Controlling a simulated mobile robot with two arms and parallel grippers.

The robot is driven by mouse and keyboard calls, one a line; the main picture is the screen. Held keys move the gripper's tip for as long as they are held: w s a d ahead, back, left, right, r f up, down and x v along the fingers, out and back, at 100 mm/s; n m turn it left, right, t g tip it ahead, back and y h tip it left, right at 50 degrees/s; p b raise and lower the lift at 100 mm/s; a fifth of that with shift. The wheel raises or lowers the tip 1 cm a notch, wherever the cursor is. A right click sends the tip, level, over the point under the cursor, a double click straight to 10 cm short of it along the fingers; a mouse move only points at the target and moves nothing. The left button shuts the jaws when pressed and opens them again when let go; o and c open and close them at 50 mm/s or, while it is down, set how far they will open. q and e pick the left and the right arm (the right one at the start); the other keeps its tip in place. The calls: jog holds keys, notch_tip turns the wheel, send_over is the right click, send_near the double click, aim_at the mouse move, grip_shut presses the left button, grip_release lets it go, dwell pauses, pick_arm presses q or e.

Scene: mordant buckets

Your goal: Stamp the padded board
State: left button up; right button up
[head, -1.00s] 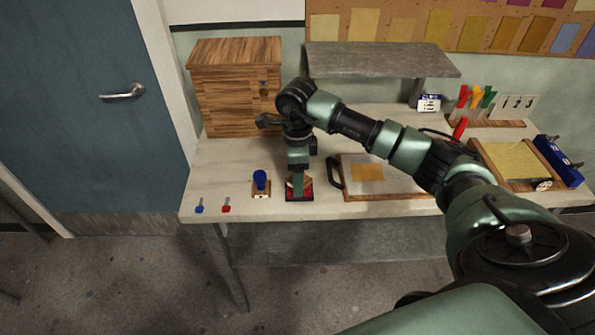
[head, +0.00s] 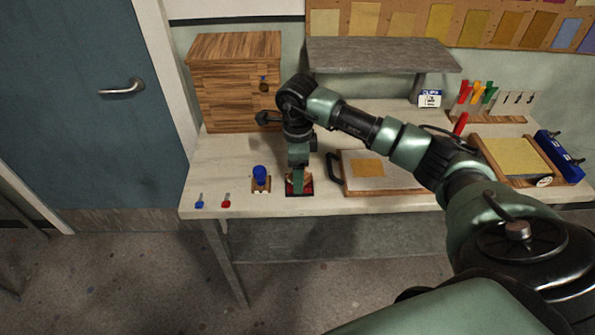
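My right arm reaches in from the right, and its gripper (head: 299,187) points down at a red ink pad (head: 306,190) near the table's front edge. A small tan piece shows around the fingertips at the pad; the near finger hides most of it, so I cannot tell whether the fingers are shut on it. A stamp with a blue knob (head: 261,174) stands on a wooden base just left of the pad. Right of the pad lies a pale board (head: 398,172) with a dark handle at its left and a yellow-tan patch (head: 368,168) on it. My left gripper is out of view.
A wooden drawer cabinet (head: 225,90) and a grey shelf (head: 380,55) stand at the back. Small blue (head: 199,203) and red (head: 226,202) items lie front left. A yellow-topped frame (head: 515,157), a blue box (head: 560,157) and a rack of coloured tools (head: 477,96) are at right.

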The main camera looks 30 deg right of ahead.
jog(key=shift+f+b, duration=0.45)
dwell(1.6)
jog(key=shift+r+p, duration=1.95)
jog(key=shift+r, duration=1.6)
